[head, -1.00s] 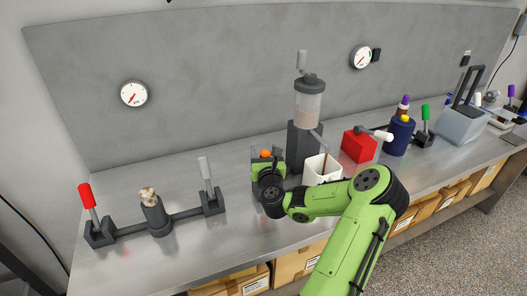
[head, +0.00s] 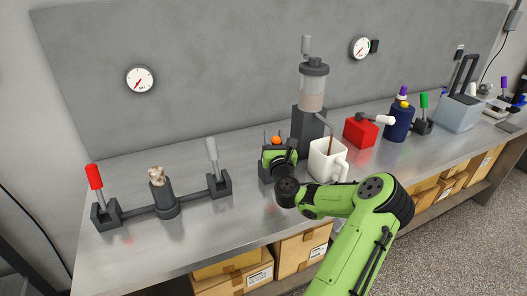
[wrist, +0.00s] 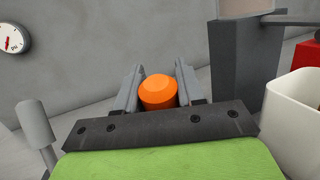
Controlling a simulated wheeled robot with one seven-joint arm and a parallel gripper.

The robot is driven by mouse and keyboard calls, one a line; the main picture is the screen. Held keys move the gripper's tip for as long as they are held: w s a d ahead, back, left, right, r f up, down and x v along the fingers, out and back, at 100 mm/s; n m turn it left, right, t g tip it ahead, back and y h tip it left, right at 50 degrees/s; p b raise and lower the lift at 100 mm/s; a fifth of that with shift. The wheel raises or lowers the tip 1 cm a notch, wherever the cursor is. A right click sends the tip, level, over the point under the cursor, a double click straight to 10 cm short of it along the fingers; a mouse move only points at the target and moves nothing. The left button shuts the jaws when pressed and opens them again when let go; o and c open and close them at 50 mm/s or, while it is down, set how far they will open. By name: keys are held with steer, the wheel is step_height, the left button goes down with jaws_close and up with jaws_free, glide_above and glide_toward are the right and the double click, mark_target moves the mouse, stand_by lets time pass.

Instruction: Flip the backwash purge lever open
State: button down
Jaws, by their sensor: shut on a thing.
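An orange-tipped handle (head: 276,140) stands on the bench, left of the grey dispenser. In the wrist view its orange tip (wrist: 158,93) lies between my two grey fingers. My gripper (head: 275,136) is shut on this handle. The handle's lower part and base are mostly hidden behind my gripper. Other levers are in view: a red-handled one (head: 95,180) and a grey-handled one (head: 212,150) to the left, a green-handled one (head: 424,104) to the right. No label shows which is the backwash purge lever.
A white mug (head: 322,165) stands close right of my gripper, under the dispenser (head: 312,95). A red block valve (head: 361,131) and a blue bottle (head: 399,124) stand further right. The bench front (head: 175,245) is clear.

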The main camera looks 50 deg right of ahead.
steer(key=shift+s+f+t+b, duration=0.15)
steer(key=shift+f+t+b, duration=0.25)
steer(key=shift+b, duration=0.35)
steer(key=s+h+b, duration=0.1)
steer(key=b, duration=0.3)
steer(key=shift+a+f+t, duration=0.1)
steer(key=shift+a+t, duration=0.2)
steer(key=shift+a, duration=0.05)
steer(key=shift+s+a+m+h+b, duration=0.2)
steer(key=shift+m+h+b, duration=0.15)
steer(key=shift+b, duration=0.6)
steer(key=shift+r, duration=0.2)
steer(key=c, duration=0.8)
jaws_free()
